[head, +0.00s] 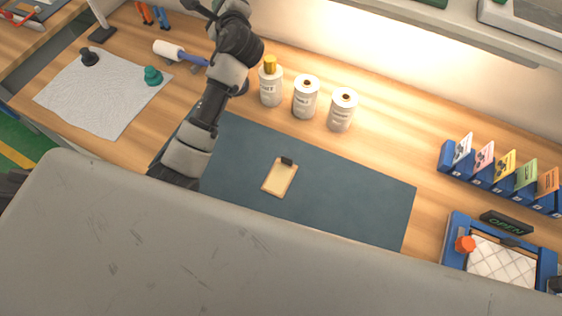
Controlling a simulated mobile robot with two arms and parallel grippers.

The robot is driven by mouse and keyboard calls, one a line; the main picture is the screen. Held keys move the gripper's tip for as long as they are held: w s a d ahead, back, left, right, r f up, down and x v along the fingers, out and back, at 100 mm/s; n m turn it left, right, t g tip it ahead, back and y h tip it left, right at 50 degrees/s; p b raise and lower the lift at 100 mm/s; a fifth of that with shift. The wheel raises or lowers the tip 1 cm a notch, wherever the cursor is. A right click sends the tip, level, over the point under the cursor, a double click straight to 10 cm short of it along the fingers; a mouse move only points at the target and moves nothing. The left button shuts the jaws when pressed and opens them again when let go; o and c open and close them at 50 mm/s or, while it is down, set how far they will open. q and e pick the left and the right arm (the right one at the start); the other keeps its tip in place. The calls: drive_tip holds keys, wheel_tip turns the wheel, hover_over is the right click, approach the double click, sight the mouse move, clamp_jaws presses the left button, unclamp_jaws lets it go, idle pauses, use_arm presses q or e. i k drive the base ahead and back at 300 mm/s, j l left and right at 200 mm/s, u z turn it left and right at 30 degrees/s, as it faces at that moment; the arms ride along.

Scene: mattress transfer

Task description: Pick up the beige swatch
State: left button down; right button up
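The beige swatch (280,178) is a small tan rectangle with a dark clip or tab at its top edge. It lies slightly turned on the dark blue-grey mat (345,195), with bare mat around it. One of my arms, seemingly the left, reaches up from the lower left across the mat's left end. Its gripper end (203,8) seems to be at the top edge of the head view, far from the swatch. It is partly cut off and its opening is unclear. My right gripper is not in view.
Three white canisters (305,98) stand behind the mat. A roller (168,49) with a blue handle and a pale cloth (100,95) lie at the left. Blue card holders (498,178) and a blue-framed tray (453,250) stand at the right. A grey surface hides the front.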

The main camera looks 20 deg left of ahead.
sight(276, 184)
drive_tip(key=k+j+z, duration=0.2)
drive_tip(key=z, duration=0.25)
drive_tip(key=k+j+z, duration=0.25)
drive_tip(key=z, duration=0.2)
drive_tip(key=k+j+z, duration=0.2)
drive_tip(key=z, duration=0.2)
drive_tip(key=k, duration=0.1)
